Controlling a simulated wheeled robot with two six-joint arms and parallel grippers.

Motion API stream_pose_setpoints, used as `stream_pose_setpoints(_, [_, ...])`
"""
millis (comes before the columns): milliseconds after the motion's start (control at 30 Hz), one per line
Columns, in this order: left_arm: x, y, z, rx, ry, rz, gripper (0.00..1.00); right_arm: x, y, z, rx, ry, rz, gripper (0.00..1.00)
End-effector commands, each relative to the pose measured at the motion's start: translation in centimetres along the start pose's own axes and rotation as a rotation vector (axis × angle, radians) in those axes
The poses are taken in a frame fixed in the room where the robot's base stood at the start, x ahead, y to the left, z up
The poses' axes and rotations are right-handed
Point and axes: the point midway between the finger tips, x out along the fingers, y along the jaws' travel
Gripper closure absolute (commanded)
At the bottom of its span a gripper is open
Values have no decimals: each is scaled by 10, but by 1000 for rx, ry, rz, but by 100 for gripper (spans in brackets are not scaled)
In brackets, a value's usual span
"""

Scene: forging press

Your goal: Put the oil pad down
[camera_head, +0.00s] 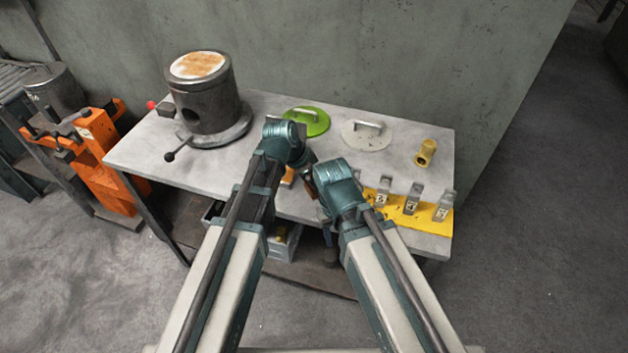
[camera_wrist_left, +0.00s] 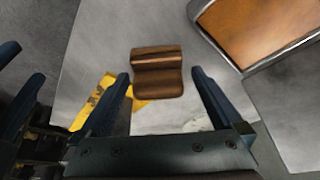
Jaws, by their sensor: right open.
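A brown block with a raised ridge, which looks like the oil pad (camera_wrist_left: 158,72), shows in the left wrist view between the fingers of my left gripper (camera_wrist_left: 160,78). That gripper is open, with a gap on each side of the block. Whether the block rests on the table I cannot tell. My right gripper (camera_head: 312,187) is open over the front middle of the table in the head view, partly hidden by its own wrist.
The grey table (camera_head: 140,150) carries a dark cylinder (camera_head: 205,100), a green lid (camera_head: 308,121), a pale lid (camera_head: 367,134), a brass fitting (camera_head: 426,153) and a yellow numbered mat (camera_head: 434,219). An orange-brown panel with a metal rim (camera_wrist_left: 262,30) is close by in the left wrist view.

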Motion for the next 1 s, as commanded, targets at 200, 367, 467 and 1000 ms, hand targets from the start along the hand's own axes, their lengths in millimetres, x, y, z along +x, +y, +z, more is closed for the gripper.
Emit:
stream_pose_setpoints(200, [-1,0,0,0,0,0,0,-1,0,0,0,0,0,50])
stream_pose_setpoints(367, [-7,0,-2,0,0,0,0,-7,1,0,0,0,0,50])
stream_pose_setpoints(467, [-16,0,-2,-1,0,0,0,-16,2,1,0,0,0,50])
stream_pose_setpoints(1000, [-99,1,-4,-1,0,0,0,-92,9,5,0,0,0,50])
